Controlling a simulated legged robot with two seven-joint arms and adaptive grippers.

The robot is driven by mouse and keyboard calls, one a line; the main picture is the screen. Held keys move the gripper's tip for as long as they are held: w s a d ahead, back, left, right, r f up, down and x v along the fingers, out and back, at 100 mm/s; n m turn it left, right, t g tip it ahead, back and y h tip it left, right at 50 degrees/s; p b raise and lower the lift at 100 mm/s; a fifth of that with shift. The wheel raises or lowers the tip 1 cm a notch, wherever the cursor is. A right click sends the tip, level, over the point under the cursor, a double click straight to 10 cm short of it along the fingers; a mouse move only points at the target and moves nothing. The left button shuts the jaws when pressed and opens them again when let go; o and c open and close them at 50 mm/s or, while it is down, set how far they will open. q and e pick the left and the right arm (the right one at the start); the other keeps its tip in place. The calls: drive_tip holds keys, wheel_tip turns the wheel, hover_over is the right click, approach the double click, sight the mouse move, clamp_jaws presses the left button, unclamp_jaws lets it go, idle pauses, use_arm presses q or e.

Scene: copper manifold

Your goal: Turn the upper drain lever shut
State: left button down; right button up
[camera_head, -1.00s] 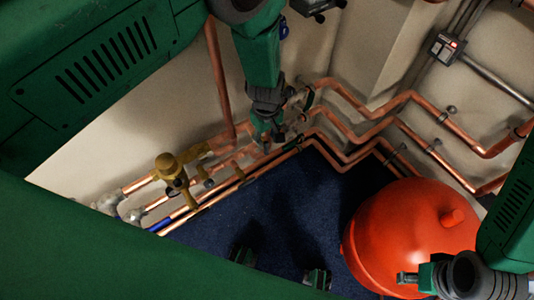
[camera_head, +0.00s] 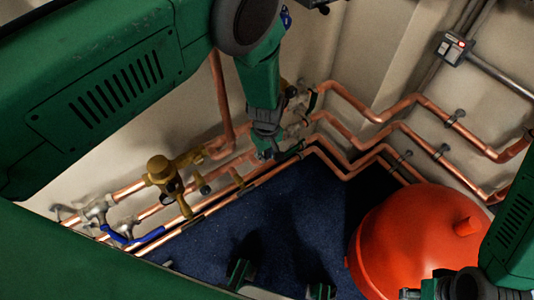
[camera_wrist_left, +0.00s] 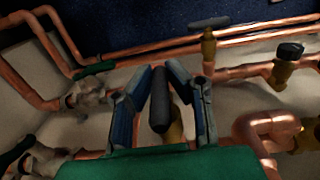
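My left gripper (camera_head: 266,150) points down at the copper pipes near the wall corner. In the left wrist view its two fingers (camera_wrist_left: 160,70) stand apart on either side of a dark lever (camera_wrist_left: 159,98). Gaps show beside the lever, so the fingers are not clamped on it. The lever joins a brass body (camera_wrist_left: 175,128), partly hidden behind the gripper; it looks like the drain lever, but I cannot tell for sure if it is the upper one. In the head view my arm hides it. My right gripper (camera_head: 412,293) is at the bottom right edge, partly cut off.
Copper pipes (camera_head: 350,132) run along both walls. A green-handled valve (camera_wrist_left: 95,68) sits near the left finger. A brass valve (camera_head: 160,170) and blue levers (camera_head: 152,236) are at the left. A red tank (camera_head: 410,235) stands on the blue floor (camera_head: 290,210).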

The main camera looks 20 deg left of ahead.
use_arm(q)
drive_tip(key=shift+d+f+g+b, duration=0.15)
drive_tip(key=shift+g+b, duration=0.25)
drive_tip(key=shift+b, duration=0.3)
drive_tip(key=y+b, duration=0.1)
drive_tip(key=g+b, duration=0.1)
drive_tip(key=b, duration=0.1)
drive_tip(key=shift+f+g+y, duration=0.2)
drive_tip(key=shift+g+y, duration=0.1)
drive_tip(key=shift+y, duration=0.1)
drive_tip(key=shift+s+r+g+y+b, duration=0.1)
drive_tip(key=shift+r+g+y+b, duration=0.3)
drive_tip(key=shift+b, duration=0.5)
drive_tip(key=shift+a, duration=0.2)
drive_tip(key=c, duration=1.6)
unclamp_jaws()
